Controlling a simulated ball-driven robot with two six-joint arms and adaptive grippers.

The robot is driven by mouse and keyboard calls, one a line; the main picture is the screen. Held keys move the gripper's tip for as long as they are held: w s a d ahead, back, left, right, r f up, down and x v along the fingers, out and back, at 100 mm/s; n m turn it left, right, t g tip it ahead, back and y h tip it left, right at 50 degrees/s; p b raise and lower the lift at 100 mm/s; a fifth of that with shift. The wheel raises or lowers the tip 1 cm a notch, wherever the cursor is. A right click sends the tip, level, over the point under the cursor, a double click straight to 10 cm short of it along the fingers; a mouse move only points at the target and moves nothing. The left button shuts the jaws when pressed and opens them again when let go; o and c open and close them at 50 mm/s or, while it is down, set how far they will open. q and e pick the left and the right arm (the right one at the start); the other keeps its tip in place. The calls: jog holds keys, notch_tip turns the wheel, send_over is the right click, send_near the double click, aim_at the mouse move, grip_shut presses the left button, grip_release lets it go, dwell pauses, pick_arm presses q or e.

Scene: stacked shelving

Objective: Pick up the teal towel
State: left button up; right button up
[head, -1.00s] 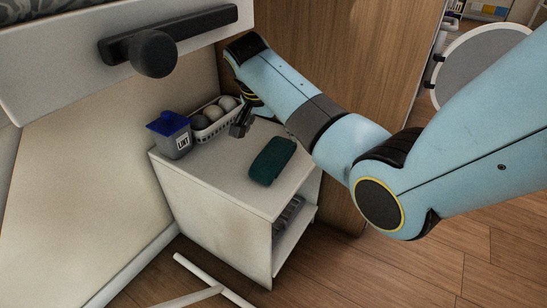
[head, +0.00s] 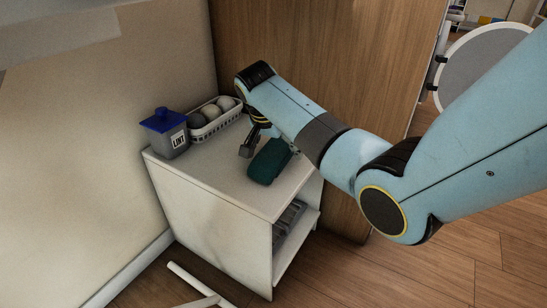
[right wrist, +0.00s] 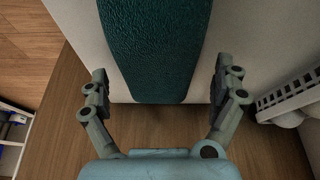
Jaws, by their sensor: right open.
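The teal towel (head: 269,161) lies folded on top of the small white cabinet (head: 214,184). In the right wrist view the towel (right wrist: 152,45) runs from the top edge down to the cabinet's edge. My right gripper (head: 248,148) is at the towel's far left side in the head view. In the right wrist view the gripper (right wrist: 160,75) is open, with one finger on each side of the towel in the picture and visible gaps at both sides. Nothing is in its grasp. My left gripper is not in view.
A white basket (head: 216,124) with round items and a grey LINT bin (head: 172,135) with a blue lid stand behind the towel, on the cabinet. A wooden panel (head: 300,50) rises behind. White bars (head: 197,287) lie low in front. The cabinet's near top is clear.

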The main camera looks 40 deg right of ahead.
jog(key=shift+c, duration=0.4)
jog(key=c, duration=1.2)
